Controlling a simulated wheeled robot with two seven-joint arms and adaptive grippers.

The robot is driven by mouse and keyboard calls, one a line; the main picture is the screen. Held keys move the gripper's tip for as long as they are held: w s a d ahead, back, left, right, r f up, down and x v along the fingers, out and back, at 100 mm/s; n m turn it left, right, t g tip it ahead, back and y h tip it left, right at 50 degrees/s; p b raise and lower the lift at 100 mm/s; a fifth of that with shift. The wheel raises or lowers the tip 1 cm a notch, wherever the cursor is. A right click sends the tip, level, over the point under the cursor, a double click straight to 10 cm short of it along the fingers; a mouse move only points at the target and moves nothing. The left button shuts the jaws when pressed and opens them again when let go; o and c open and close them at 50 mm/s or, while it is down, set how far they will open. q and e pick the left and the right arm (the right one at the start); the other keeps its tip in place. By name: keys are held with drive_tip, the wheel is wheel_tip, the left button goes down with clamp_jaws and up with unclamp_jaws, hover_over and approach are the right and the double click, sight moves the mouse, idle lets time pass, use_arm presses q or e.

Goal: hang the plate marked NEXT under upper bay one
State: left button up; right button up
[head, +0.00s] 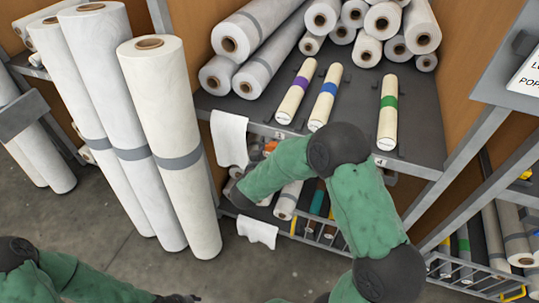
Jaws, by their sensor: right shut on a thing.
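My right arm reaches across the front of the rack, and its dark gripper (238,194) is at the lower left of the rack, below the upper shelf's front edge. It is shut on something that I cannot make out. No plate marked NEXT can be read in this view. The upper shelf (420,133) has small marker labels on its front edge, one (280,135) below the purple-banded roll and one (380,162) below the green-banded roll. I cannot make out a label for bay one. My left gripper (178,298) is at the bottom edge, partly cut off; its jaws are unclear.
Tall white rolls (172,150) stand left of the rack, close to my right gripper. White sheets hang at the upper shelf's front (229,138) and lower down (257,232). Several rolls lie on the upper shelf. A wire basket (320,232) is below. Floor is clear in front.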

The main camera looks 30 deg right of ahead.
drive_tip(key=o, duration=1.4)
drive_tip(key=shift+c, duration=0.2)
drive_tip(key=shift+a, duration=0.1)
drive_tip(key=v, duration=1.2)
drive_tip(key=shift+f, duration=0.15)
